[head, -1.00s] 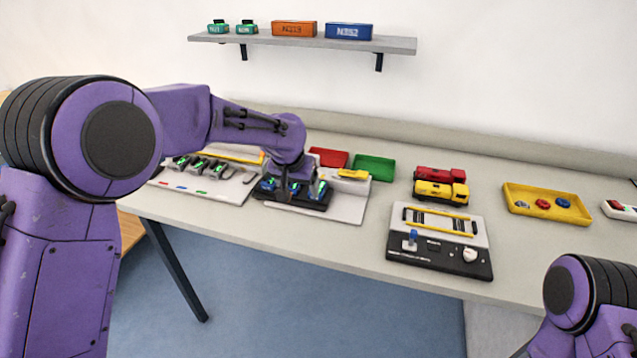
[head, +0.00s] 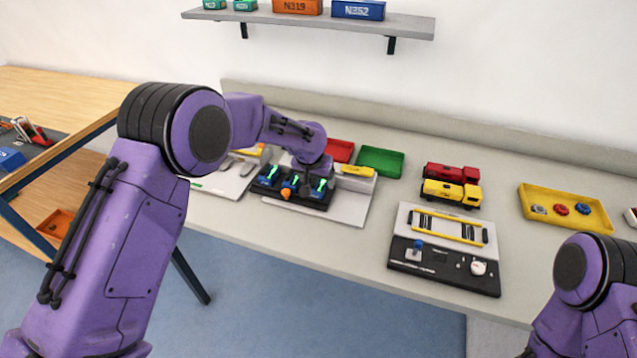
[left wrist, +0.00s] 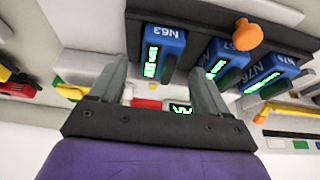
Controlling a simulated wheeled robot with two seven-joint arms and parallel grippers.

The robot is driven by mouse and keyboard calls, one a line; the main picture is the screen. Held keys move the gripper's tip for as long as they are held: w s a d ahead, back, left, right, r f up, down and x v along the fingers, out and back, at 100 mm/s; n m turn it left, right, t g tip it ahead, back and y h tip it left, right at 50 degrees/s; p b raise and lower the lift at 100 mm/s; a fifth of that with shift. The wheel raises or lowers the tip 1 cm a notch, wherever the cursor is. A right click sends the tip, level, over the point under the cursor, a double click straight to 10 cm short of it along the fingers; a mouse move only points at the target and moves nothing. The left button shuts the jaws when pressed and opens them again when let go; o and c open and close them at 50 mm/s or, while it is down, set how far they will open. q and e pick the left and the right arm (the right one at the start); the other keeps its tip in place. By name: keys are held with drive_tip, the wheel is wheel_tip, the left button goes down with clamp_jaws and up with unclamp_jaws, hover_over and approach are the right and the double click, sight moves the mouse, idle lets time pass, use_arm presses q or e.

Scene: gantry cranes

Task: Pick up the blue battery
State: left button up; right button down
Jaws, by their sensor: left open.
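Several blue batteries with glowing green faces stand in a black holder (head: 322,205) on the bench. In the left wrist view, the blue battery marked N63 (left wrist: 163,52) lies between and just beyond the spread fingertips of my left gripper (left wrist: 160,72), and I see no grip on it. Two more blue batteries (left wrist: 224,62) (left wrist: 272,70) stand to its right. In the head view the batteries (head: 268,175) show below my left wrist, and the gripper (head: 306,185) is mostly hidden there. My right gripper is out of view.
An orange knob (head: 286,195) sticks out of the holder's front. Red (head: 341,150) and green (head: 381,161) trays lie behind. Toy trucks (head: 451,187), a control panel (head: 446,249) and a yellow tray (head: 565,207) are further right. A shelf (head: 400,24) hangs above.

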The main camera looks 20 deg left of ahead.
use_arm(q)
drive_tip(key=shift+x, duration=0.85)
drive_tip(key=c, duration=1.3)
drive_tip(key=shift+r, duration=0.1)
